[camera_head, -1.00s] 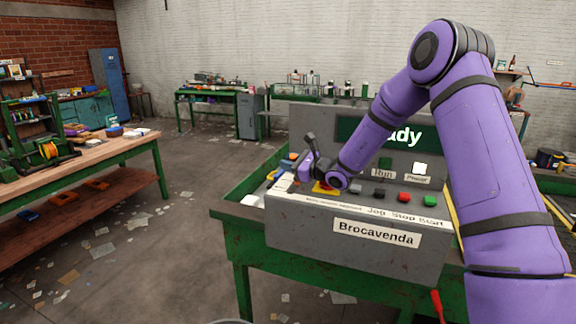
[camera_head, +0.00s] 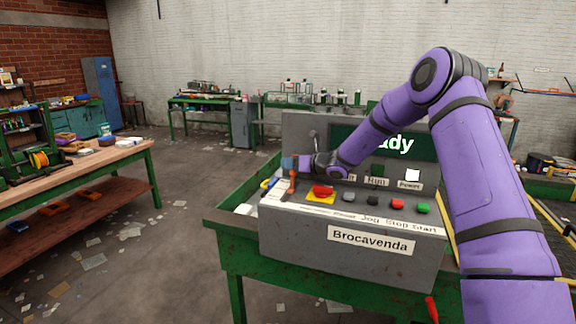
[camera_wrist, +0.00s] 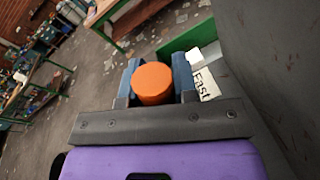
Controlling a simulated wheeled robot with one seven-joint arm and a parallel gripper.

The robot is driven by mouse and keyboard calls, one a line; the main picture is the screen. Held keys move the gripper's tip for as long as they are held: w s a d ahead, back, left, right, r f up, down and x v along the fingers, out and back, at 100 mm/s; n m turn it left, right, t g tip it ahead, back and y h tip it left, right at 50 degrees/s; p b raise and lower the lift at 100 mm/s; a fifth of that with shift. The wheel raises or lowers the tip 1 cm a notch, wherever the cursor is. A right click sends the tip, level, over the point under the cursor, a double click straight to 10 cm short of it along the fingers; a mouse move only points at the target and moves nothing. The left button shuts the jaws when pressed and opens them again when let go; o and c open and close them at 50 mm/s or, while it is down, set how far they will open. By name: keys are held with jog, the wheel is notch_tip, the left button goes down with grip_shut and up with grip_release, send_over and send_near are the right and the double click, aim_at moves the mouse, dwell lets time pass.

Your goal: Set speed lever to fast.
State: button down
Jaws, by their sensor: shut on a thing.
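The speed lever's orange knob (camera_wrist: 152,84) sits between the two blue fingers of my gripper (camera_wrist: 157,88) in the wrist view, and the gripper is shut on it. A label reading "Fast" (camera_wrist: 203,85) lies just right of the fingers. In the head view my gripper (camera_head: 291,163) is at the left end of the grey control console (camera_head: 305,252). An orange part of the lever (camera_head: 293,182) shows below the fingers. The lever's base and slot are mostly hidden.
On the console are a red mushroom button on a yellow plate (camera_head: 322,191) and grey, black, red and green buttons (camera_head: 423,208). A display (camera_head: 345,137) stands behind. The green table (camera_head: 235,233) holds the console. Open floor lies left.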

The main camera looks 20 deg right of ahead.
jog(key=shift+w+d+f, duration=0.1)
jog(key=shift+d, duration=0.05)
dwell(0.4)
jog(key=c, duration=0.9)
grip_release()
jog(key=v, duration=1)
jog(key=shift+s+d, duration=0.2)
jog(key=shift+d, duration=0.1)
